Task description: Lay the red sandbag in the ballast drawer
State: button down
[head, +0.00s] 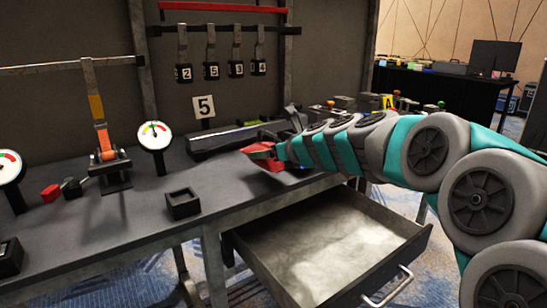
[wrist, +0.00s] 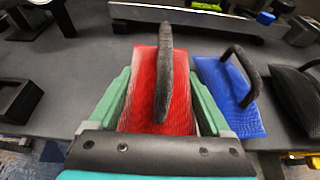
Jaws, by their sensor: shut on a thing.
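The red sandbag (wrist: 147,88), with a black strap handle, sits between the two green fingers of my gripper (wrist: 160,105) in the wrist view. The gripper is shut on it. In the head view the red sandbag (head: 264,156) shows at the tip of my arm, over the front part of the bench. I cannot tell whether it still touches the bench top. The ballast drawer (head: 400,252) is pulled open below the bench front, to the right, and its pale floor looks empty. My gripper (head: 272,150) is above and behind the drawer.
A blue sandbag (wrist: 228,92) lies close to the right of the red one, with a black sandbag (wrist: 297,98) beyond it. A small black open box (head: 182,204) stands on the bench. Gauges (head: 155,135) and a clamp stand at the left.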

aim_at(263, 144)
jog(key=w, duration=0.2)
jog(key=w+a, duration=0.1)
jog(key=w, duration=0.2)
jog(key=shift+w+a+f, duration=0.15)
jog(key=shift+w+a, duration=0.15)
jog(key=shift+f+b, duration=0.4)
jog(key=shift+f, duration=1.35)
grip_release()
jog(key=shift+f, duration=0.2)
jog(key=shift+r, duration=0.1)
jog(key=shift+s+d+r, duration=0.1)
jog(key=shift+s+d, duration=0.05)
jog(key=shift+s, duration=0.05)
jog(key=v, duration=1.1)
jog(key=shift+s+d+r+p, duration=0.1)
jog(key=shift+s+d+p, duration=0.1)
jog(key=shift+p, duration=0.1)
